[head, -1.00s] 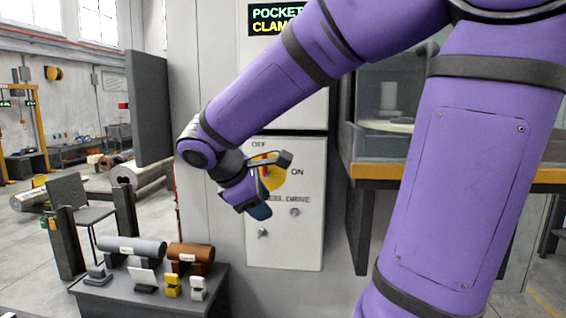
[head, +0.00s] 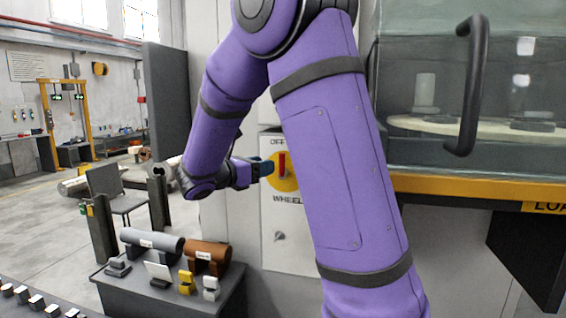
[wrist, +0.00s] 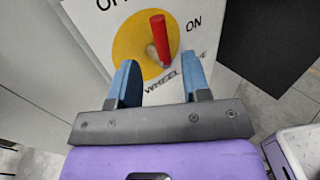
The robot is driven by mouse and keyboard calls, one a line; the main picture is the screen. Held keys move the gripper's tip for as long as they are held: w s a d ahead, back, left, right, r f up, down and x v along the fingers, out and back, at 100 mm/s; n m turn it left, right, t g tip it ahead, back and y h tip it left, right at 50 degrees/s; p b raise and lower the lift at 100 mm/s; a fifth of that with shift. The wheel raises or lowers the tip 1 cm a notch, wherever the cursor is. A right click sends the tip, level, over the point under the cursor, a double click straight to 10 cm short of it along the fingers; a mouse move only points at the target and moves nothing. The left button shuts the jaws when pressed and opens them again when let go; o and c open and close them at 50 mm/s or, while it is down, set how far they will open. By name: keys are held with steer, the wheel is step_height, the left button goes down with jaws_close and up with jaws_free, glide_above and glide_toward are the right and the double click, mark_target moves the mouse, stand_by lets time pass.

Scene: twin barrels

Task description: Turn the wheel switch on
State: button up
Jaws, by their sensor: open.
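The wheel switch is a yellow disc (head: 286,184) with a red handle (head: 282,164) on a pale panel. In the head view the handle stands about upright below the word OFF; ON is hidden behind my arm. The wrist view shows the yellow disc (wrist: 128,43) and red handle (wrist: 160,40), with ON to the right and WHEEL DRIVE below. My gripper (head: 265,168) is at the left side of the handle in the head view. In the wrist view my gripper (wrist: 160,80) has its blue fingers apart, with the handle ahead of the gap between them. I cannot tell any contact.
A keyhole-like fitting (head: 279,236) sits lower on the panel. A dark table (head: 168,296) with rolls and small blocks stands at lower left. A glazed cabinet with a black handle (head: 467,85) and yellow ledge (head: 455,187) is at right.

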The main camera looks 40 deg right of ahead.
mark_target(280, 162)
steer(key=d, duration=0.7)
steer(key=shift+s+d, duration=0.2)
steer(key=shift+s, duration=0.05)
jaws_close()
